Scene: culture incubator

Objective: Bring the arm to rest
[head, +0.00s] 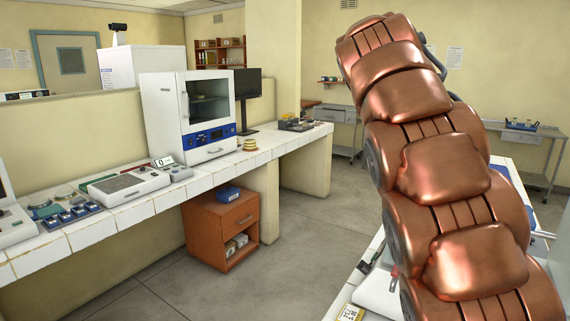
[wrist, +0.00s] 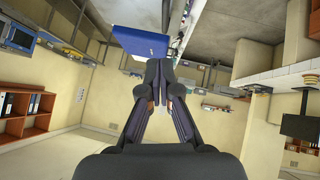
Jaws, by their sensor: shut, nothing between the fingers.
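My gripper (wrist: 160,88) shows in the wrist view. Its dark fingers are shut with nothing between them, and it is in open air, touching nothing that I can see. In the head view my copper-coloured arm is raised on the right side, and the gripper itself cannot be seen there. The white incubator (head: 163,108), with a dark window and a blue panel, stands shut on the tiled counter (head: 127,212) to the left, well apart from my arm.
A dark monitor (head: 247,95) stands beside the incubator. A wooden cabinet (head: 207,231) is under the counter. The grey floor (head: 310,245) between counter and arm is clear. In the wrist view, a blue object (wrist: 140,42) appears just beyond the fingertips; its distance is unclear.

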